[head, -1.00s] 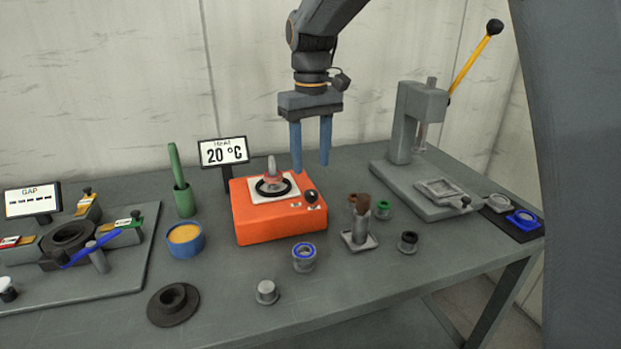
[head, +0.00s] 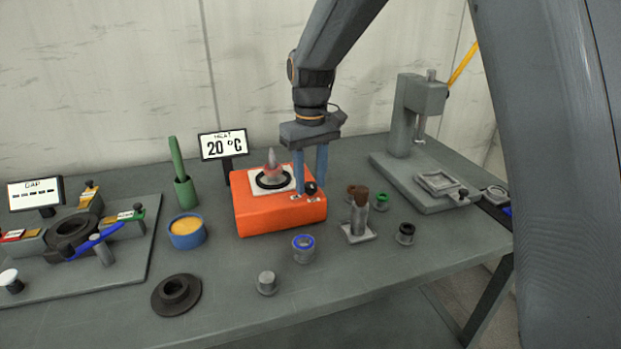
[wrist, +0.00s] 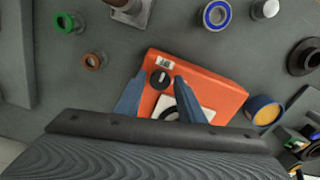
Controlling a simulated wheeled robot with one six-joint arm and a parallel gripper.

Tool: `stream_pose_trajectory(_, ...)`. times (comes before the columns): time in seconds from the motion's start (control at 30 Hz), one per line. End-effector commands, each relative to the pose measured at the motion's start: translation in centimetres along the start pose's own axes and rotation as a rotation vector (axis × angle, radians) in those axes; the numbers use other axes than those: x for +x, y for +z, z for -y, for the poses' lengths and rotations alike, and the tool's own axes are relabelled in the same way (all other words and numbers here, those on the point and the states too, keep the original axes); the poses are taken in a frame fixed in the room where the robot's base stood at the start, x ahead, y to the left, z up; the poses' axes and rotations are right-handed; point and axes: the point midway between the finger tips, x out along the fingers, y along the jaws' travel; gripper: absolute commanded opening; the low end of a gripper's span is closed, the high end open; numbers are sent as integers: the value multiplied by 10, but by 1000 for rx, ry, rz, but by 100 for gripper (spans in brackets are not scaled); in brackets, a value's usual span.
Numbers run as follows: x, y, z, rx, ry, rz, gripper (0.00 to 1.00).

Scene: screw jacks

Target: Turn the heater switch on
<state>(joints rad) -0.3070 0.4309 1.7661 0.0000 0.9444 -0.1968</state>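The orange heater (head: 280,213) stands mid-table, with a white plate on top that carries a black ring (head: 273,178) around a pinkish-grey cone. Its black switch knob (head: 310,188) is at the right of its top; the knob also shows in the wrist view (wrist: 160,79). A display (head: 223,146) behind the heater reads 20 °C. My gripper (head: 312,190) is open, fingers pointing down, at the knob. In the wrist view its blue fingers (wrist: 156,92) lie on either side of the knob, apart from each other. Whether they touch it I cannot tell.
A blue cup (head: 187,232) and green holder (head: 185,190) stand left of the heater. A blue-ringed bearing (head: 303,248) and a brush on a stand (head: 359,222) are in front and right. A grey press (head: 413,120) stands at the right.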

Motion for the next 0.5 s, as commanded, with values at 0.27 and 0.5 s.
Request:
stream_pose_trajectory(0.27, 0, 0, 0, 1, 0, 0, 3)
stream_pose_trajectory(0.5, -1, 0, 0, 46, 0, 0, 4)
